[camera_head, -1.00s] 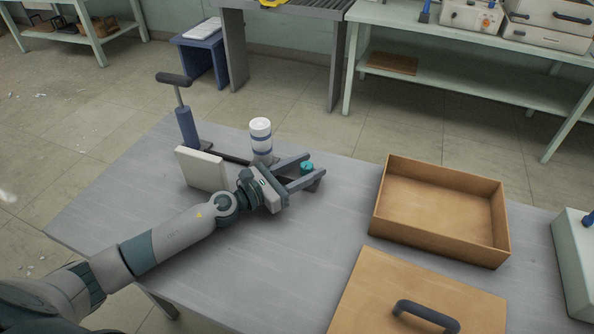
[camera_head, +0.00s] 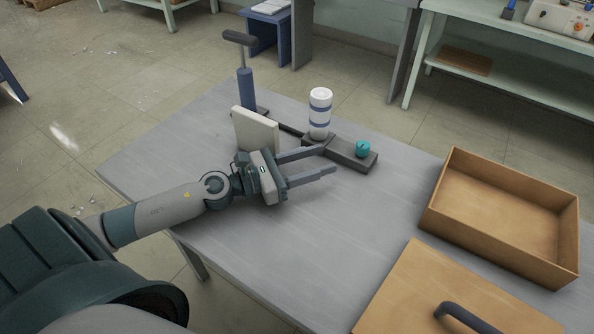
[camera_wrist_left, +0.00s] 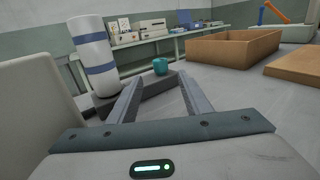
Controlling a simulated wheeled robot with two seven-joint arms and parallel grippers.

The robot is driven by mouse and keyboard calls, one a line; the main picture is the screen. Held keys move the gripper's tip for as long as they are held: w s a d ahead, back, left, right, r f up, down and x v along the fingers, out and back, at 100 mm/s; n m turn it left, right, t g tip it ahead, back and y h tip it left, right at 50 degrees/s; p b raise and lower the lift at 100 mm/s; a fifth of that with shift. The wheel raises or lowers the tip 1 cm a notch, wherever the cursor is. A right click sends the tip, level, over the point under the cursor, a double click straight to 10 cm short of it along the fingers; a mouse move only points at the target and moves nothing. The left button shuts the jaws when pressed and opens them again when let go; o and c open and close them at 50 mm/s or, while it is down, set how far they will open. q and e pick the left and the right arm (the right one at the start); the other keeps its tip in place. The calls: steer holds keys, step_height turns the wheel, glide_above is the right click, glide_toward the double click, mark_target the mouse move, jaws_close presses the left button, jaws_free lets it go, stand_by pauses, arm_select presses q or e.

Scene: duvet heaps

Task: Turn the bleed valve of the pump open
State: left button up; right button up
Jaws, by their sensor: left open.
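The pump stands at the back of the grey table, with a blue cylinder and black T-handle (camera_head: 245,75) at its left end. A white bottle-shaped cylinder with blue bands (camera_head: 320,112) stands upright on its dark base. The teal knob of the bleed valve (camera_head: 363,149) sits at the base's right end. It also shows in the left wrist view (camera_wrist_left: 160,66), beyond and between the finger tips. My left gripper (camera_head: 331,159) is open and empty, with its fingers pointing right, short of the knob and apart from it. My right gripper is out of view.
An off-white upright panel (camera_head: 255,132) stands close behind my left wrist. An open wooden box (camera_head: 504,262) and a wooden lid with a black handle (camera_head: 425,285) lie on the right. The table's middle front is clear.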

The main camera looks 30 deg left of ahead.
arm_select(q)
steer(key=shift+b+v, duration=0.45)
steer(key=shift+v, duration=0.7)
steer(key=shift+s+a+f, duration=0.15)
steer(key=shift+s+a, duration=0.05)
steer(key=shift+s, duration=0.15)
steer(key=shift+s+a+b, duration=0.35)
steer(key=shift+s+b, duration=0.05)
steer(key=shift+s, duration=0.05)
steer(key=shift+s+a, duration=0.15)
steer(key=shift+s, duration=0.1)
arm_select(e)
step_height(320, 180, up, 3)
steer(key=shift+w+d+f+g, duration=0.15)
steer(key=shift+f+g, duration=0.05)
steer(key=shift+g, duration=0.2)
arm_select(q)
steer(key=shift+r, duration=0.2)
